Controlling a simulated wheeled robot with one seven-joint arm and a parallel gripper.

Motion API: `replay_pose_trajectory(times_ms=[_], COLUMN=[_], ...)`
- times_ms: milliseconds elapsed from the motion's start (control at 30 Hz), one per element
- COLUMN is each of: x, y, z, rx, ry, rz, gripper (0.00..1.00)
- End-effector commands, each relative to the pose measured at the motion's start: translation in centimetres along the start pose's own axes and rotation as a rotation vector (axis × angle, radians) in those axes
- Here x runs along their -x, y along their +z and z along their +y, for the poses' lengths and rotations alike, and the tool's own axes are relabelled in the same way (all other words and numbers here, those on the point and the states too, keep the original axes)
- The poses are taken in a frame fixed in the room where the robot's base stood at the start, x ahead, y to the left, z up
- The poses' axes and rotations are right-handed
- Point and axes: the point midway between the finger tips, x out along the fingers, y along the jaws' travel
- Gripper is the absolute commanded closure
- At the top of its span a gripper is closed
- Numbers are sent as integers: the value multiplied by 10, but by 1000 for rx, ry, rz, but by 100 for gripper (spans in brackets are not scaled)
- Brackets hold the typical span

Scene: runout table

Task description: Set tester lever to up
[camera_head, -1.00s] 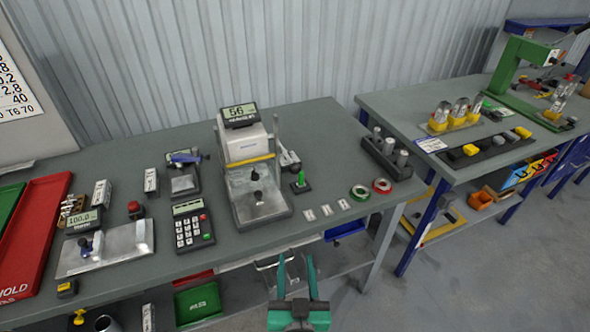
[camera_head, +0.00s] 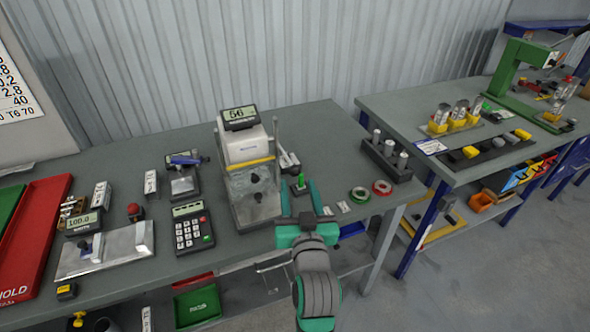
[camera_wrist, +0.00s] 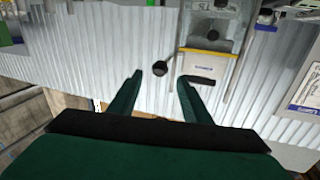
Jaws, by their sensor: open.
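The tester (camera_head: 246,145) stands near the middle of the table, with a white head, a yellow band and a display reading 56. A thin grey rod (camera_head: 277,150) rises nearly upright at its right side; it looks like the lever. In the wrist view the tester (camera_wrist: 208,67) appears upside down. A dark round knob (camera_wrist: 160,69) on a short visible stem lies in line between my fingertips there; I cannot tell its depth. My gripper (camera_head: 300,199) is open and empty, at the table's front edge, right of the tester's base. Its fingers also show in the wrist view (camera_wrist: 161,78).
Green (camera_head: 359,194) and red (camera_head: 381,187) tape rolls lie to the right, before a block with grey cylinders (camera_head: 393,160). A keypad device (camera_head: 191,228) stands left of the tester.

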Motion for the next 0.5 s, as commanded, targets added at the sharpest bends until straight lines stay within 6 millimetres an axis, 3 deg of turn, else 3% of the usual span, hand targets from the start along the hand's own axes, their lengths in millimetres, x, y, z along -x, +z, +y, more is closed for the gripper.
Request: replay_pose_trajectory(times_ms=[300,500], x=[-55,-73], y=[0,0], z=[-1,0], rx=[0,1], ry=[-1,0], rz=[0,1], gripper=[56,56])
